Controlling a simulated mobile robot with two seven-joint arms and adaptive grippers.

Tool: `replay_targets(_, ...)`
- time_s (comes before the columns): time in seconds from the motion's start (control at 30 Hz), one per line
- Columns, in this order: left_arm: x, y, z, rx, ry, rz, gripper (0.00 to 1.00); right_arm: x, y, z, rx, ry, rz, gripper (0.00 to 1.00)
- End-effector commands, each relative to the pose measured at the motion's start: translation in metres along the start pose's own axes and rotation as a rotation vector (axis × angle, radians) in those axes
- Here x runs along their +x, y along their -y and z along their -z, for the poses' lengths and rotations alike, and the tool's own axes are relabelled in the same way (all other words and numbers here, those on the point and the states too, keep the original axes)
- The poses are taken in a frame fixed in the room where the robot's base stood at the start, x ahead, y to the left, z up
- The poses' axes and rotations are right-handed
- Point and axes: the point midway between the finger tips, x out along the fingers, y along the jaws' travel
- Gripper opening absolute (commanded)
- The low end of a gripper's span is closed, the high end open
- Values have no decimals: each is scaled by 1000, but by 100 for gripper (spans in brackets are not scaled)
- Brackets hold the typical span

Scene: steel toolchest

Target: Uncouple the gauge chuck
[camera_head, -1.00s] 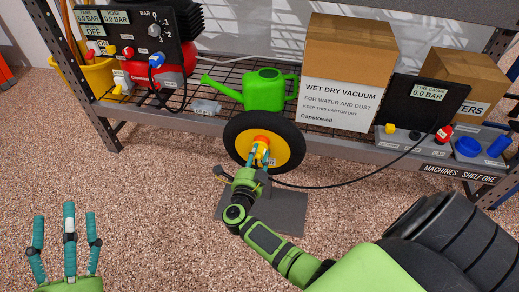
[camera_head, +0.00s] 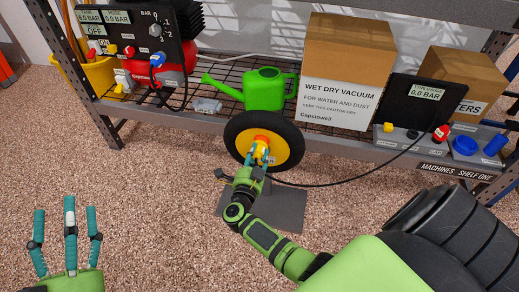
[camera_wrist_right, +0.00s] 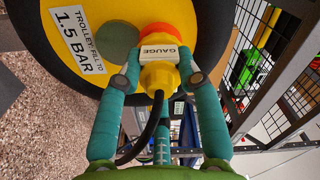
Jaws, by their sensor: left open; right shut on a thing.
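The gauge chuck (camera_wrist_right: 160,75) is yellow with a white GAUGE label and a black hose. In the right wrist view it sits between the teal fingers of my right gripper (camera_wrist_right: 165,85), which is shut on it. In the head view the chuck and right gripper (camera_head: 258,157) are in front of the wheel's yellow hub (camera_head: 284,146). An orange-red part (camera_wrist_right: 188,52) adjoins the chuck; whether the chuck is coupled to the valve cannot be told. The tyre gauge panel (camera_head: 428,92) reads 0.0 BAR. My left gripper (camera_head: 67,215) is open and empty over the floor at lower left.
The wheel stands on a grey plate (camera_head: 290,205) before the shelf edge (camera_head: 340,150). The black hose (camera_head: 350,180) runs right to the gauge. A green watering can (camera_head: 264,90), cardboard box (camera_head: 347,65) and red compressor (camera_head: 175,85) stand on the shelf.

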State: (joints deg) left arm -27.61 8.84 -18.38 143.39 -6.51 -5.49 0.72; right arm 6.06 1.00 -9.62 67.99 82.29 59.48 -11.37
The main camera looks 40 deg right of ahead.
Motion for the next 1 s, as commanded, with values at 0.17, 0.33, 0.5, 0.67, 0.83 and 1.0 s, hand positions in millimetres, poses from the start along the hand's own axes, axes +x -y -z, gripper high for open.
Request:
replay_targets(0.17, 0, 0, 1, 0, 0, 0, 65, 1, 1, 1, -8, -2, 0, 0)
replay_targets(0.33, 2, 0, 7, 0, 0, 0, 65, 0, 1, 1, -64, -2, -1, 0)
replay_targets(0.5, 4, 1, 12, 0, 0, 0, 65, 0, 1, 1, -125, -1, -1, 0)
replay_targets(0.67, 6, 1, 16, 0, 0, 0, 65, 1, 1, 1, -186, -2, -1, 0)
replay_targets(0.83, 7, 2, 21, 0, 0, 0, 65, 0, 1, 1, -253, -2, -1, 0)
replay_targets(1.0, 9, 2, 26, 0, 0, 0, 65, 0, 1, 1, -326, -2, -1, 0)
